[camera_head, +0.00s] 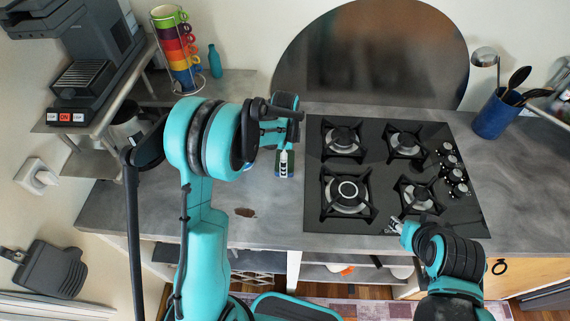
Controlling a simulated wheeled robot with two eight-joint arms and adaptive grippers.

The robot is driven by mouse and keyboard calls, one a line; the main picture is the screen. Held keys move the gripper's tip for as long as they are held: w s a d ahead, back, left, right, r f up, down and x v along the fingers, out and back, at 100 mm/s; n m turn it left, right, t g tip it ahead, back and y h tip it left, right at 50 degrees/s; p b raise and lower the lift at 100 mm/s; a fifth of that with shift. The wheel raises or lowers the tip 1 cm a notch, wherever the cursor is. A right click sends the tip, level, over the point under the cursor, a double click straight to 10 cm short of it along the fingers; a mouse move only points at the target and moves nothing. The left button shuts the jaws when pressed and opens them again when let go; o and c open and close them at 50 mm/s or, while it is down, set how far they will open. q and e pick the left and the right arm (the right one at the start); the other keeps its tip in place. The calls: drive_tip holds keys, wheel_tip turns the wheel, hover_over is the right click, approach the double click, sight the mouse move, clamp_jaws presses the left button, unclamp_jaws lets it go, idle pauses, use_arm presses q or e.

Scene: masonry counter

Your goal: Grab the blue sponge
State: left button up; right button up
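My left arm reaches over the counter, and its gripper (284,165) points down left of the black hob. Small blue patches show beside and under its fingers; I cannot tell whether they are the sponge or parts of the gripper. No whole blue sponge is clearly visible, and my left arm hides part of the counter. Whether the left fingers are open or shut is not clear. My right gripper (395,224) is low at the front edge of the hob, with nothing visible in it. Its finger opening is too small to tell.
The black gas hob (379,222) fills the counter's middle right. A blue utensil holder (492,118) stands at right. A coffee machine (95,45), a rack of stacked cups (177,45) and a teal bottle (215,62) are at back left. A brown patch (245,212) lies near the front edge.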

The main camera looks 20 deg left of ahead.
use_arm(q)
drive_tip(key=shift+r, duration=0.1)
drive_tip(key=c, duration=0.7)
